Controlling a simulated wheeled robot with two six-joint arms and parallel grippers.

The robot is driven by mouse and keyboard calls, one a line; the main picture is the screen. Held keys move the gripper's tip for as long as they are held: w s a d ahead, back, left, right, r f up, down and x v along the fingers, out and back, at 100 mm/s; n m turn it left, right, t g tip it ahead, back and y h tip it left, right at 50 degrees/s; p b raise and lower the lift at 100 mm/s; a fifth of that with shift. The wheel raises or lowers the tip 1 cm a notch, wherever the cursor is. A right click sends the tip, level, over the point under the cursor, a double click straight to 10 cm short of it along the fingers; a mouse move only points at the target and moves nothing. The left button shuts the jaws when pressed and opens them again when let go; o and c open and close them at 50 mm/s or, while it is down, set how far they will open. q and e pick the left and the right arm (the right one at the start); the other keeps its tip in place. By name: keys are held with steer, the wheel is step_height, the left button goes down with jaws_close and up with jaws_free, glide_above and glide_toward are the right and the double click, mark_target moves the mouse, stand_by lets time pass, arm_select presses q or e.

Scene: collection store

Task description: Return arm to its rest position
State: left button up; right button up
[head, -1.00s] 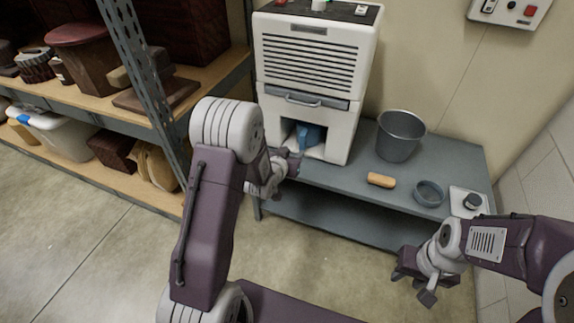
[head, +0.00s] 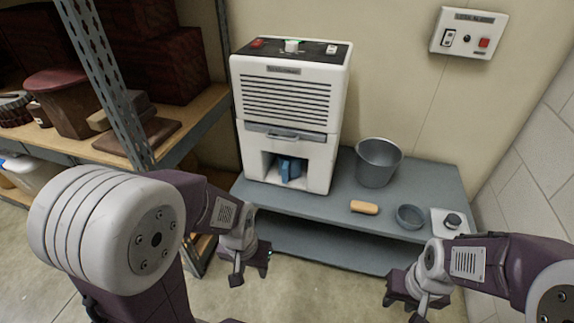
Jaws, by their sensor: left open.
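My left gripper (head: 250,272) is open and empty. It hangs in front of the low grey bench, to the lower left of the white machine, apart from both. My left arm's large pale joint fills the lower left of the head view. My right gripper (head: 405,298) hangs in front of the bench's right part, with its fingers apart and nothing seen between them. The white machine (head: 285,150) stands on the bench (head: 330,205). A blue container (head: 291,168) sits in the opening at its base, partly hidden by the machine's walls.
A grey bucket (head: 378,163), a tan brush-like block (head: 364,207), a grey bowl (head: 410,216) and a white plate with a dark knob (head: 449,222) are on the bench. A loaded shelf (head: 185,120) stands left. A switch box (head: 468,33) is on the wall.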

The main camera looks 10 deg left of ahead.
step_height(320, 180, up, 35)
steer(key=p, duration=3.2)
steer(key=shift+p, duration=0.35)
